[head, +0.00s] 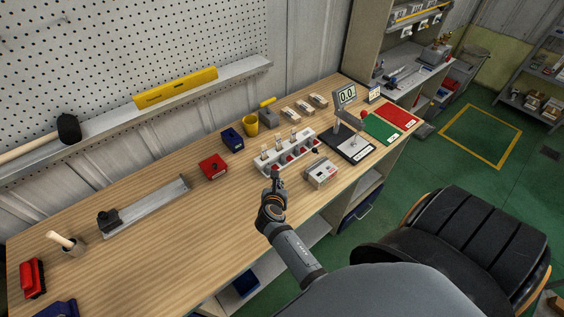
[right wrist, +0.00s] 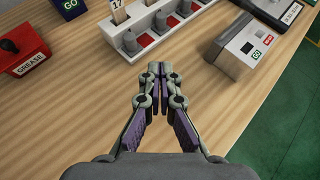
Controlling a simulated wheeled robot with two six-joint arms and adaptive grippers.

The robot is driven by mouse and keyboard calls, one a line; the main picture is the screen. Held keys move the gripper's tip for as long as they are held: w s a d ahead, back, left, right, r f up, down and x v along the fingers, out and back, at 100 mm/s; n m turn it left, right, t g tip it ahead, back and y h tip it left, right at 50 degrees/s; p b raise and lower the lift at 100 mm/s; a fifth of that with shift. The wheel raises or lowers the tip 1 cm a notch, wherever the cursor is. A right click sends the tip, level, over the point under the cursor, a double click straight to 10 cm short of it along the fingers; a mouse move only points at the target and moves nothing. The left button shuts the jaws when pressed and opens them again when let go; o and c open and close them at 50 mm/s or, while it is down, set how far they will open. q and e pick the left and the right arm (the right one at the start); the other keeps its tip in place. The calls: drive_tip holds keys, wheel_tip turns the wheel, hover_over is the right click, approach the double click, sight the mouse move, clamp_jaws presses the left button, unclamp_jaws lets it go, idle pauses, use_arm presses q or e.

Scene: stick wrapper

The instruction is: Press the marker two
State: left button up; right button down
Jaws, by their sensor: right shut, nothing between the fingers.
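A white rack (head: 287,152) holds a row of stations with red parts and upright tags. One tag (right wrist: 118,12) there reads 17. No marker labelled two can be read in either view. My right gripper (head: 276,174) is over the wooden bench just in front of the rack's near-left end. In the right wrist view its fingers (right wrist: 166,74) are together and empty, pointing at the rack and apart from it. My left gripper is not in view.
A grey-white box (head: 322,173) with a GO label stands right of the gripper. A scale (head: 348,146) stands further right.

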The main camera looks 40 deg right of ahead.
sight(283, 161)
drive_tip(key=shift+d, duration=0.1)
drive_tip(key=shift+w+d+f, duration=0.25)
drive_tip(key=shift+w+f, duration=0.05)
drive_tip(key=shift+w, duration=0.1)
drive_tip(key=b+x, duration=0.3)
drive_tip(key=x, duration=0.1)
drive_tip(key=b+x, duration=0.3)
drive_tip(key=x, duration=0.2)
drive_tip(key=shift+f, duration=0.45)
drive_tip(key=shift+w+d+r+b, duration=0.25)
drive_tip(key=shift+w+d+b, duration=0.4)
drive_tip(key=shift+w+d, duration=0.4)
drive_tip(key=shift+w, duration=0.15)
drive_tip(key=shift+w+d+r, duration=0.2)
drive_tip(key=shift+d, duration=0.05)
